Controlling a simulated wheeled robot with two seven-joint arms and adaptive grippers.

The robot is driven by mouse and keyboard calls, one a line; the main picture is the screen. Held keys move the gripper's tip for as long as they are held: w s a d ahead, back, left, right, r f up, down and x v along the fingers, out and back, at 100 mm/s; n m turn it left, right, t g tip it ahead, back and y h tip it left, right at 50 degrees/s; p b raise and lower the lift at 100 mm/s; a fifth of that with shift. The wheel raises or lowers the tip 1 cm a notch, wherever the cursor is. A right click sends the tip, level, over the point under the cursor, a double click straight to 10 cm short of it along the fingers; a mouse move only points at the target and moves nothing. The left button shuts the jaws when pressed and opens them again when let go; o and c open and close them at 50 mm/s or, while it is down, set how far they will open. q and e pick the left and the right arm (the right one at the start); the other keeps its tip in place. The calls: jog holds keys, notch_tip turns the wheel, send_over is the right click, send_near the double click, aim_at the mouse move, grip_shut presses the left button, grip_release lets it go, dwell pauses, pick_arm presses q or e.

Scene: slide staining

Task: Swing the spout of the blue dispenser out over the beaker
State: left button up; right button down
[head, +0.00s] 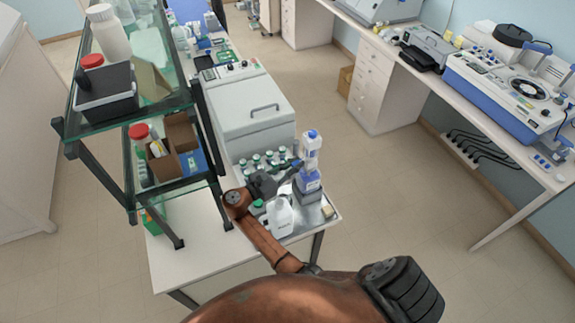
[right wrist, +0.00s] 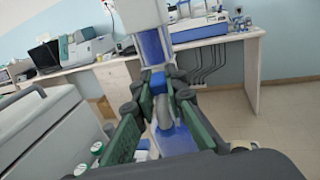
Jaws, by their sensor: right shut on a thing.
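The blue dispenser (head: 308,183) stands upright on a tray at the right end of the bench, with a clear upper part and a blue cap. In the right wrist view its pale and blue body (right wrist: 153,42) rises just beyond the fingertips. My right gripper (head: 297,167) reaches it from the left. In the right wrist view its green-padded fingers (right wrist: 160,82) are closed on a small blue part of the dispenser, which seems to be the spout. The spout's direction is hard to tell. I cannot make out the beaker for certain. My left gripper is not in view.
A grey box-shaped machine (head: 250,112) stands behind. A glass-shelved rack (head: 128,118) rises on the left. Open floor lies to the right.

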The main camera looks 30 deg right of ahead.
jog(key=c, duration=1.9)
grip_release()
jog(key=shift+c, duration=0.2)
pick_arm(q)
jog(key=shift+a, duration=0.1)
pick_arm(e)
jog(key=shift+a, duration=0.1)
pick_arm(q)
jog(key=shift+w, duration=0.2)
pick_arm(e)
jog(key=a, duration=0.7)
jog(key=shift+s, duration=0.4)
jog(key=shift+a, duration=0.1)
